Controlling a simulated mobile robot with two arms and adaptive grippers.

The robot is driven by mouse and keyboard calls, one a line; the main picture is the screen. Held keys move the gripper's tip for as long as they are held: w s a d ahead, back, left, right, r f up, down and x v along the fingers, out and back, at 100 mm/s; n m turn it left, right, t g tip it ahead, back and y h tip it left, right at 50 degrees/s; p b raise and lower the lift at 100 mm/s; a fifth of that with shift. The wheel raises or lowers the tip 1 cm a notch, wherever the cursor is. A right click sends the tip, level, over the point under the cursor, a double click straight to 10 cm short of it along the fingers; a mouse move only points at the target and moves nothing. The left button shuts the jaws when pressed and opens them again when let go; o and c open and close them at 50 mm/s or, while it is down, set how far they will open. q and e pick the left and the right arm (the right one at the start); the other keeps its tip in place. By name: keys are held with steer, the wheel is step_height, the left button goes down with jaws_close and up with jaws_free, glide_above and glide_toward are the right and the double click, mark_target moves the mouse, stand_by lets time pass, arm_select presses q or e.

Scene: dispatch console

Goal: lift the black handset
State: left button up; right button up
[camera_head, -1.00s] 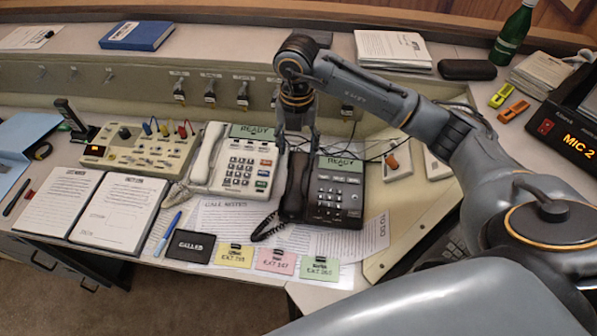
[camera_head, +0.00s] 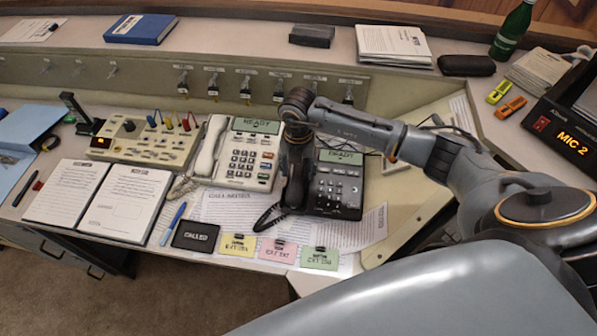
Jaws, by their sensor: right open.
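My left gripper is not in view.
A white phone with its handset (camera_head: 210,146) stands close on the left. Beyond it are a beige switch panel (camera_head: 130,147) and open notebooks (camera_head: 122,203). Papers and colored cards (camera_head: 278,251) lie in front. The MIC 2 unit (camera_head: 570,130) is at right.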

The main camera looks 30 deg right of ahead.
mark_target(296, 172)
jaws_close()
steer(key=shift+r, duration=0.5)
steer(key=r, duration=0.1)
steer(key=r+b, duration=0.1)
steer(key=shift+a+r+b, duration=0.3)
steer(key=shift+r, duration=0.05)
steer(key=a+r, duration=1.3)
steer(key=r, duration=0.1)
steer(key=shift+s+a+r, duration=0.2)
steer(key=shift+s, duration=0.1)
